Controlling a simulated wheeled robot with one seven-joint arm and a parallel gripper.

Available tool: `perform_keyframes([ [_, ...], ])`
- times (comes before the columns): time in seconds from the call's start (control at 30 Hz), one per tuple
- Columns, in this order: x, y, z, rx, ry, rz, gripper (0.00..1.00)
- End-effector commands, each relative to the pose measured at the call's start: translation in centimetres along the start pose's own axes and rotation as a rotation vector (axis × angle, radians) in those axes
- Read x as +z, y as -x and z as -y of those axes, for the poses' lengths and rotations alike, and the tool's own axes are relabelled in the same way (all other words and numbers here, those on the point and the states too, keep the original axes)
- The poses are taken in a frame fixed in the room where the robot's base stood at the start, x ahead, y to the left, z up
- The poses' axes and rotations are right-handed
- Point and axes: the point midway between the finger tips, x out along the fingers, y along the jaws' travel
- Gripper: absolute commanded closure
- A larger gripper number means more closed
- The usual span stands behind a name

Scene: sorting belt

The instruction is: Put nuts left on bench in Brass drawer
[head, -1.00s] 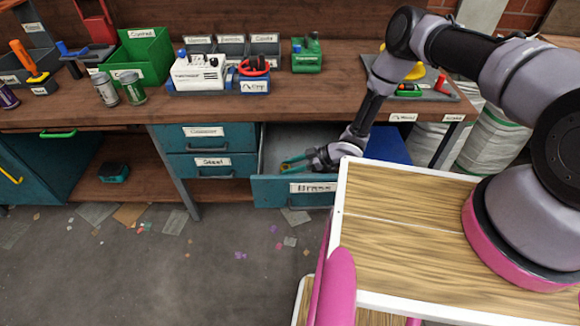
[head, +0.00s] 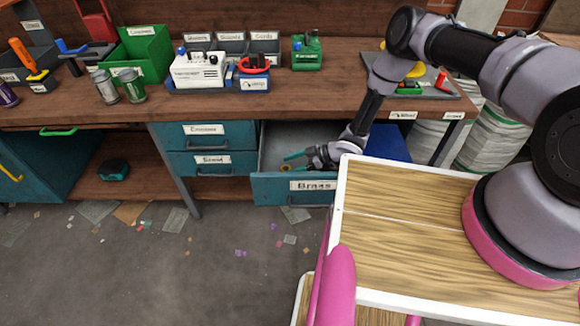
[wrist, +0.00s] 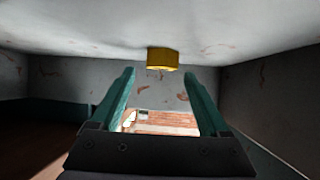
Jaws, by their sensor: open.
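The drawer labelled Brass (head: 268,190) is pulled out under the bench. My gripper (head: 286,163) reaches down into it, with its teal fingers spread. In the wrist view my gripper (wrist: 161,80) is open, with nothing between the finger pads. A yellow brass-coloured nut (wrist: 162,59) rests against the pale drawer floor, just beyond the fingertips and apart from them. The front panel and my wrist hide part of the drawer's inside in the head view. I cannot make out any nut on the bench top (head: 230,110).
Two shut drawers (head: 203,135) are left of the open one. On the bench stand a green box (head: 150,68), two cans, a white device (head: 200,72), small grey bins, a green holder (head: 307,53) and a grey tray (head: 440,92) at right. Scraps litter the floor.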

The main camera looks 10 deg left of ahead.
Motion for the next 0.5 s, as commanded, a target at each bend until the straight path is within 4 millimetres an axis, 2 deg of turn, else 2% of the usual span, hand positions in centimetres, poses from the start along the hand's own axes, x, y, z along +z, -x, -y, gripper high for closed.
perform_keyframes([
  [0.03,-0.7,0.3,0.0,-0.001,0.002,0.0,0.21],
  [0.3,-0.5,5.4,-0.1,0.002,-0.001,0.0,0.21],
  [0.5,-0.4,7.5,0.0,0.0,-0.001,0.001,0.21],
])
